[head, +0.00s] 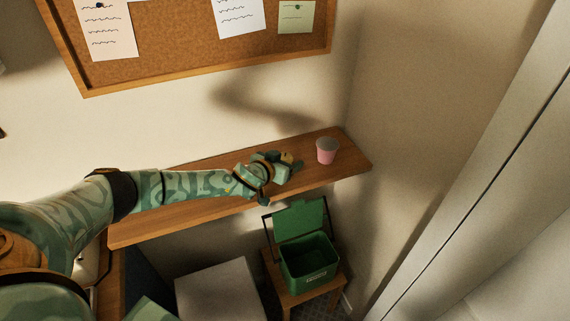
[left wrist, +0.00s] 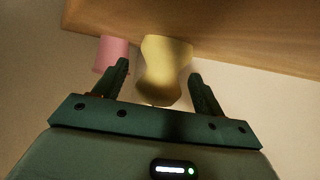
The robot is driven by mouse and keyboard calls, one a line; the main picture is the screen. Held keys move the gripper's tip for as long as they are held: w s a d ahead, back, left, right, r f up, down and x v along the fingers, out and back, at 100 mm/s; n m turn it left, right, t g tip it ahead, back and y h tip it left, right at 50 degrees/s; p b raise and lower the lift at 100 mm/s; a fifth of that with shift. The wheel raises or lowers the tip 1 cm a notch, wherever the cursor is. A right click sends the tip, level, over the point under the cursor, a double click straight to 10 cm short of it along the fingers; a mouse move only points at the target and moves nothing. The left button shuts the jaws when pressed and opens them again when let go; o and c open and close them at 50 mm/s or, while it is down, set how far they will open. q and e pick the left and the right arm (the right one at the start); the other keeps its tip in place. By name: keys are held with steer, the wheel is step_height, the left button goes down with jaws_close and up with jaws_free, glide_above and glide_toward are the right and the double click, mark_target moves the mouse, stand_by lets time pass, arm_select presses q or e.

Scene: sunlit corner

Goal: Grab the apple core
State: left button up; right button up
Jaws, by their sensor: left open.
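The apple core (left wrist: 165,72) is pale yellow with a narrowed waist. In the left wrist view it stands between the two fingers of my left gripper (left wrist: 159,70), with a gap to the right finger; I cannot tell if the left finger touches it. In the head view my left gripper (head: 284,166) is over the wooden shelf (head: 190,210), and only a small yellowish bit of the core (head: 287,157) shows there, the rest hidden by the gripper. My left gripper is open. My right gripper is not in view.
A pink cup (head: 326,151) stands on the shelf just right of my left gripper; it also shows in the left wrist view (left wrist: 112,53). A green bin (head: 309,262) with its lid up stands on a small stool below. A corkboard (head: 200,45) hangs above.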

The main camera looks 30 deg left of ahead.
arm_select(q)
steer(key=c, duration=1.1)
steer(key=shift+o, duration=0.2)
steer(key=shift+r, duration=0.1)
